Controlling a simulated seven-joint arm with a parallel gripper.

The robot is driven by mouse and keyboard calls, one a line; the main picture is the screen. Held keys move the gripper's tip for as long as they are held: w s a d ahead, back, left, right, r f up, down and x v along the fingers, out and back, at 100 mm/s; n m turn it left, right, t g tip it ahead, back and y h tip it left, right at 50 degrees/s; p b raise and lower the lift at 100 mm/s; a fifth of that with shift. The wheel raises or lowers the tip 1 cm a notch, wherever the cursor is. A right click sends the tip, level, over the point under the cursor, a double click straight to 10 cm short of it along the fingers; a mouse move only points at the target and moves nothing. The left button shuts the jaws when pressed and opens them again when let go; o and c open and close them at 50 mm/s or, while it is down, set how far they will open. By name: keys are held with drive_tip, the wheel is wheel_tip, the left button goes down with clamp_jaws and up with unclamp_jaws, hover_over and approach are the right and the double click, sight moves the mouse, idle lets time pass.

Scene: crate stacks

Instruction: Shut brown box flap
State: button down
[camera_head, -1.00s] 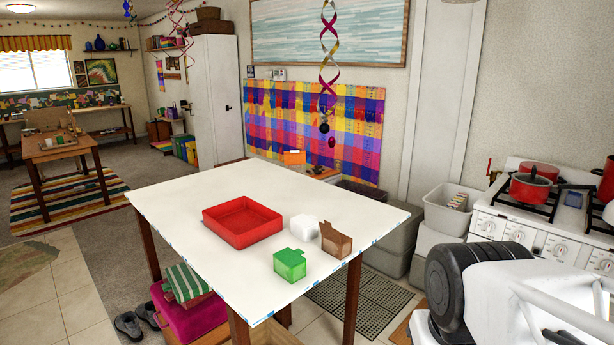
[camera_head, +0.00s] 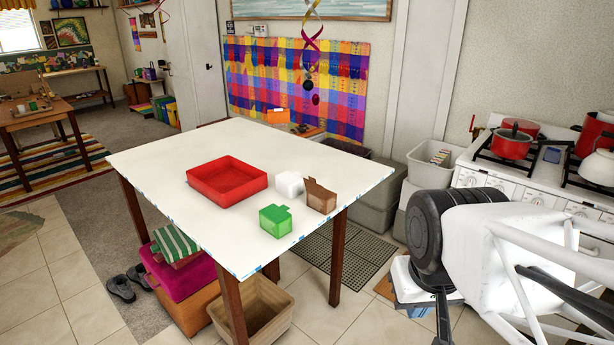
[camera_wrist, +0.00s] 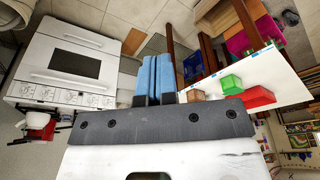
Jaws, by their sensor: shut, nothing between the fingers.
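The small brown box (camera_head: 321,199) stands on the white table near its right edge. A brown piece stands up at its top left, and its lid looks open; the details are small. The brown box also shows in the wrist view (camera_wrist: 196,95), just right of the fingers. My gripper (camera_wrist: 155,75) has its blue fingers side by side, shut and empty, apart from the table and the box. In the head view my arm is at the lower right, beside the table; the fingertips cannot be made out there.
A green box (camera_head: 275,221) stands left of and nearer than the brown box. A white box (camera_head: 289,184) stands close behind it. A red tray (camera_head: 227,190) is further left. The table (camera_head: 165,160) is otherwise clear. A stove (camera_head: 490,175) and grey bins (camera_head: 378,198) stand to the right.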

drive_tip(key=w+a+r+n+h, duration=0.1)
drive_tip(key=w+a+n+h, duration=0.2)
drive_tip(key=w+n, duration=0.65)
drive_tip(key=w+a+r+n+h, duration=0.1)
drive_tip(key=w+a+n+h, duration=0.3)
drive_tip(key=w, duration=1)
drive_tip(key=w+a+f+n+t, duration=0.2)
drive_tip(key=w+a+n+t, duration=0.1)
drive_tip(key=w+a+n, duration=0.3)
drive_tip(key=w+a+f+n+t+h, duration=0.1)
drive_tip(key=w+a+f+n+t, duration=0.1)
drive_tip(key=w+a+n, duration=0.5)
drive_tip(key=w+a, duration=0.3)
drive_tip(key=w, duration=0.1)
drive_tip(key=shift+w+a+t, duration=0.25)
drive_tip(key=shift+w+t, duration=0.05)
drive_tip(key=shift+t, duration=0.1)
drive_tip(key=shift+d+n, duration=0.1)
drive_tip(key=shift+n, duration=0.15)
approach(312, 181)
drive_tip(key=shift+h, duration=0.3)
drive_tip(key=w+d+f, duration=0.1)
drive_tip(key=f, duration=0.1)
drive_tip(key=w+d+f, duration=0.1)
drive_tip(key=shift+w+d+f, duration=0.25)
drive_tip(key=shift+w+f, duration=0.15)
drive_tip(key=shift+w+d+r, duration=0.25)
drive_tip(key=shift+w+d, duration=0.35)
